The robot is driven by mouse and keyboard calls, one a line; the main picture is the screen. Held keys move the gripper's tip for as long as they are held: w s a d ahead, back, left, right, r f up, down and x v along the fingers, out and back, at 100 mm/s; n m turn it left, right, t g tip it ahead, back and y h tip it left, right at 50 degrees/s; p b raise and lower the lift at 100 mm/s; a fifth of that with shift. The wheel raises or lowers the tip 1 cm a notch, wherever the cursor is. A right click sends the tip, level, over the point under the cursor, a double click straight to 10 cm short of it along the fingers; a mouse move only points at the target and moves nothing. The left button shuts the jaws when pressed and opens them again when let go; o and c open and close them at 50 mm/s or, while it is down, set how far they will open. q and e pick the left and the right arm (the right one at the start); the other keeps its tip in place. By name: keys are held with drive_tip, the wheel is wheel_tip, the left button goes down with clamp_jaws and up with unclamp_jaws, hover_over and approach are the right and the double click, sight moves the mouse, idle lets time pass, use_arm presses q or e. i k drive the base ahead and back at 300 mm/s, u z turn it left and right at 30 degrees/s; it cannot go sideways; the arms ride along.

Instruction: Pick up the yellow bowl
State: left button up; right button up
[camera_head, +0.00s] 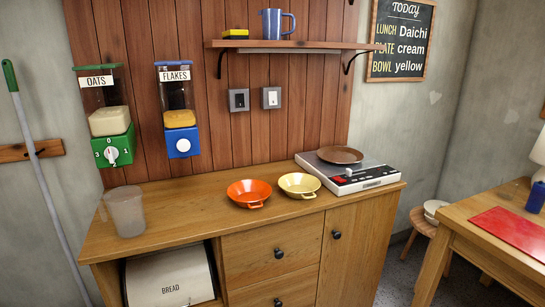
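The yellow bowl (299,186) is a shallow pale yellow dish with a small handle at its front. It stands upright and looks empty on the wooden cabinet top (180,203). An orange-red bowl (249,193) of similar shape stands close to its left. A chalkboard (401,38) on the wall reads "TODAY", "LUNCH Daichi", "PLATE cream" and "BOWL yellow". Neither of my grippers shows in the head view.
A hotplate (356,183) with a brown plate (340,155) stands just right of the yellow bowl. A clear jug (125,211) stands at the left. Oats (107,118) and flakes (178,115) dispensers and a shelf (291,45) hang above. The counter's front edge is clear.

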sight(295, 185)
drive_tip(key=z, duration=1.9)
drive_tip(key=i, duration=1.1)
drive_tip(key=u, duration=0.8)
